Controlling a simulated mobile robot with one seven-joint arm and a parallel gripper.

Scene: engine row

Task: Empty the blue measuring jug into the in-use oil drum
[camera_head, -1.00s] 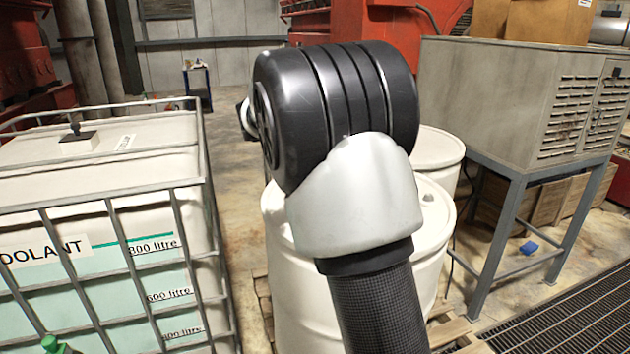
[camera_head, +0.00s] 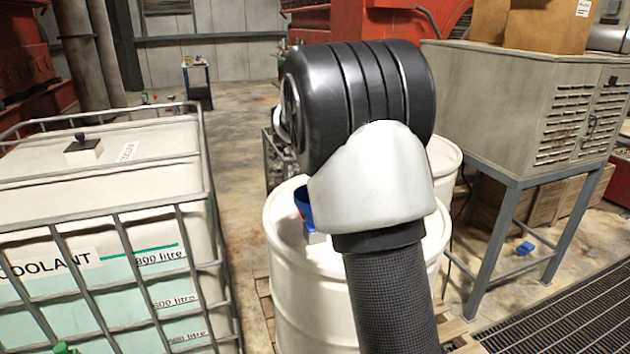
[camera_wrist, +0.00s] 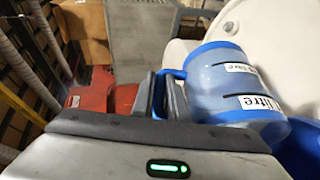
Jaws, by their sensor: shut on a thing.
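The blue measuring jug (camera_wrist: 222,82) has a translucent body with "litre" labels and shows in the wrist view. My gripper (camera_wrist: 163,97) is shut on its blue handle. The jug looks tilted in this view, but I cannot tell how far, nor see its contents clearly. A white drum (camera_head: 300,262) stands in the middle of the head view, partly behind my arm. A blue object (camera_head: 304,204) shows at its top beside my arm; I cannot tell whether it is the jug or a funnel. Another blue shape (camera_wrist: 302,150) shows below the jug in the wrist view.
A caged coolant tank (camera_head: 105,230) stands at left. A second white drum (camera_head: 443,168) is behind the first. A grey louvred cabinet (camera_head: 490,105) on a blue stand is at right, with a blue item (camera_head: 525,248) beneath. Open floor (camera_head: 235,125) lies behind the tank.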

